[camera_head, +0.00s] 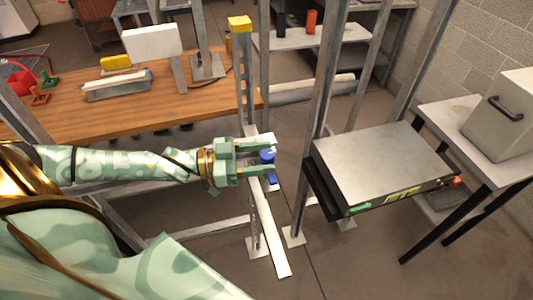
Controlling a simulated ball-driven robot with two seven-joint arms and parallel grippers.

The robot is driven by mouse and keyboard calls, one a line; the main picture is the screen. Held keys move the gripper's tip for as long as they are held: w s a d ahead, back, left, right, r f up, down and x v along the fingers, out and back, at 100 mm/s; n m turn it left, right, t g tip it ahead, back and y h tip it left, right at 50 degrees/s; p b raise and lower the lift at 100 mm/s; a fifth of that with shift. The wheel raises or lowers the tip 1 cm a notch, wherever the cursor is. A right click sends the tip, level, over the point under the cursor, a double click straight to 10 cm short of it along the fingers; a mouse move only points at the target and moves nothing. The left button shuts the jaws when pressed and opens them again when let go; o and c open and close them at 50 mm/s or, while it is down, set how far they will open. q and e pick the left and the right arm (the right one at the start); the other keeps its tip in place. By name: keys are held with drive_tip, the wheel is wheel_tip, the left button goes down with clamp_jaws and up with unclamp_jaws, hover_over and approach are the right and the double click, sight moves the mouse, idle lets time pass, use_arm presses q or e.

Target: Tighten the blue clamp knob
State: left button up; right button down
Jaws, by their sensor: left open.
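A small blue clamp knob (267,155) shows at the metal upright in the middle of the camera_head view. My left gripper (273,160) comes in from the left, with its green fingers open, one on the far side and one on the near side of the knob. The knob sits between the fingertips; I cannot tell whether they touch it. Part of the knob and its clamp is hidden by the fingers. My right gripper is not in view.
A yellow-capped metal post (241,70) rises behind the gripper. A wooden workbench (180,100) stands at back left. A grey flat heater unit (385,163) is on the right, near a side table with a grey box (505,115). Metal frame posts (322,80) stand close by.

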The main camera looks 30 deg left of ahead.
use_arm(q)
drive_tip(key=p+v, duration=0.2)
drive_tip(key=v, duration=0.4)
drive_tip(key=shift+r, duration=0.1)
drive_tip(key=shift+s+d, duration=0.1)
drive_tip(key=shift+s, duration=0.05)
